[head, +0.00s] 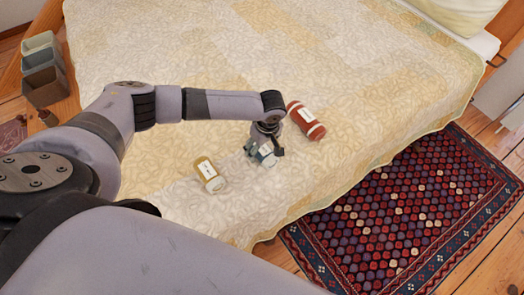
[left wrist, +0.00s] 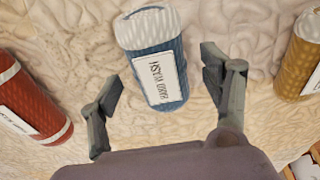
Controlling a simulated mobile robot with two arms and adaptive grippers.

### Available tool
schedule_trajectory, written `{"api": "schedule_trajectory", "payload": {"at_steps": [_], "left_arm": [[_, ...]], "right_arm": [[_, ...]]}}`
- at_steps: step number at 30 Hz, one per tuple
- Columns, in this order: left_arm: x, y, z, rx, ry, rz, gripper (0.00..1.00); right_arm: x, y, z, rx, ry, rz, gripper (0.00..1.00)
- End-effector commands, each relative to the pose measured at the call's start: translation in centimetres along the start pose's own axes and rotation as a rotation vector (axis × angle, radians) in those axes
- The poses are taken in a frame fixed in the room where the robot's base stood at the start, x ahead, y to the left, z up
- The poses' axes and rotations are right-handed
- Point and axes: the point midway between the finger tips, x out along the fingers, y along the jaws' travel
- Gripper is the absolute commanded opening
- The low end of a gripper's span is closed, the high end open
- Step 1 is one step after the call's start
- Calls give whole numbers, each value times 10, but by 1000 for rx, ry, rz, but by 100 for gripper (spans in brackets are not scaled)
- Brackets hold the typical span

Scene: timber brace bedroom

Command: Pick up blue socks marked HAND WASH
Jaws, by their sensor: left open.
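The blue socks (left wrist: 172,86) form a roll on the bed, with a white label reading HAND WASH and a pale end. In the head view the socks (head: 266,155) are partly hidden under my left gripper (head: 264,146). In the left wrist view my left gripper (left wrist: 163,95) is open, one finger on each side of the socks, with bed cover showing between fingers and roll. The fingers do not appear to touch the socks. My right gripper is not in view.
A red labelled roll (head: 306,120) and a mustard labelled roll (head: 209,174) lie on the bed (head: 330,60) on either side of the blue one. A patterned rug (head: 410,215) covers the floor at right. Stacked bins (head: 44,70) stand at far left.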

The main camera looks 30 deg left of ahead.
Motion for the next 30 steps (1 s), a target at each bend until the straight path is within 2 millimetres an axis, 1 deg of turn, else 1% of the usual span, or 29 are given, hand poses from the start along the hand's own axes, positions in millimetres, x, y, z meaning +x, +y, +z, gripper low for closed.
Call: {"api": "schedule_trajectory", "payload": {"at_steps": [1,4,11,12,30], "left_arm": [[7,0,1,1,0,-1,72],[14,1,1,1,0,2,72],[16,0,1,1,0,2,72],[16,0,1,1,0,2,70],[16,0,0,1,0,1,30]], "right_arm": [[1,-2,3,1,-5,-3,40],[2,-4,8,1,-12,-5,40],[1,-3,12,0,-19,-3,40],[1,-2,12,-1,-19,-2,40],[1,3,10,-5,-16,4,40]]}}
